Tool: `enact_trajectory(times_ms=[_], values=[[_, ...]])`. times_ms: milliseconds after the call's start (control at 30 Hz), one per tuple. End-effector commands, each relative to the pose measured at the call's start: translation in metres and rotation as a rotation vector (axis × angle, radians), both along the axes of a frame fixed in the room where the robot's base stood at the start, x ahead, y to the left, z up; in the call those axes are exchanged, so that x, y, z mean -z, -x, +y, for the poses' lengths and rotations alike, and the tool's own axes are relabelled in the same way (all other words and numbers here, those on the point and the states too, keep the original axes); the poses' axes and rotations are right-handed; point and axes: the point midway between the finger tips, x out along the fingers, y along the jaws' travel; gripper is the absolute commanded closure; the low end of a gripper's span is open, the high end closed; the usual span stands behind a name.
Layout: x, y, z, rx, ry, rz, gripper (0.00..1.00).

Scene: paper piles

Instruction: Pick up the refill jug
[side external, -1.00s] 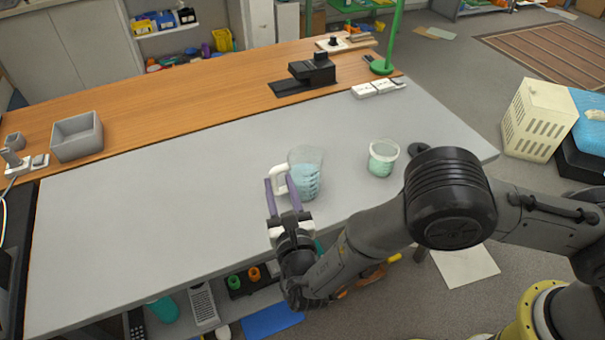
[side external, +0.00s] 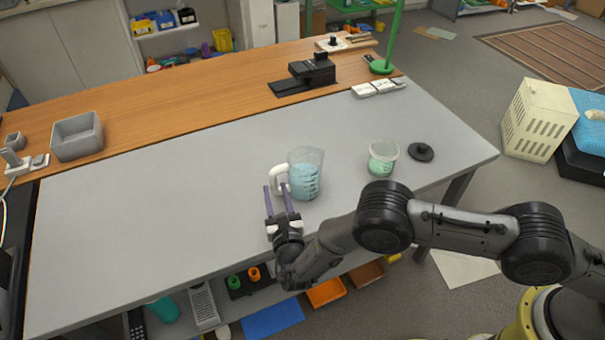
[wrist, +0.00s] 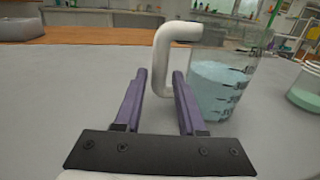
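The refill jug (side external: 306,176) is a clear measuring jug with pale blue liquid and a white handle on its left side. It stands upright on the grey table top. My gripper (side external: 279,190) is at the jug's handle side, with its two purple fingers apart. In the wrist view, the jug (wrist: 222,85) is at the right, and its white handle (wrist: 165,62) rises just beyond the open fingertips (wrist: 159,75), in line with the gap between them. I cannot tell whether the handle is between the fingers; they are not shut on it.
A clear tub of pale green liquid (side external: 382,158) stands right of the jug, with a black lid (side external: 421,152) beside it. A grey bin (side external: 77,137) and a black device (side external: 303,76) are on the wooden strip behind. The table left of the jug is clear.

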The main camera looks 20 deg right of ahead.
Motion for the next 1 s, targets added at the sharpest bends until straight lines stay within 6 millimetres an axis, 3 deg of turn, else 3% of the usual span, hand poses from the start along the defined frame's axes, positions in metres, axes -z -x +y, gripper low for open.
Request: enact_trajectory(times_ms=[467,767,1000], values=[[-0.003,-0.050,-0.010,0.001,-0.001,0.000,0.60],[-0.003,-0.055,-0.010,-0.001,0.000,0.000,0.60],[-0.003,-0.055,-0.010,-0.001,0.000,0.000,1.00]])
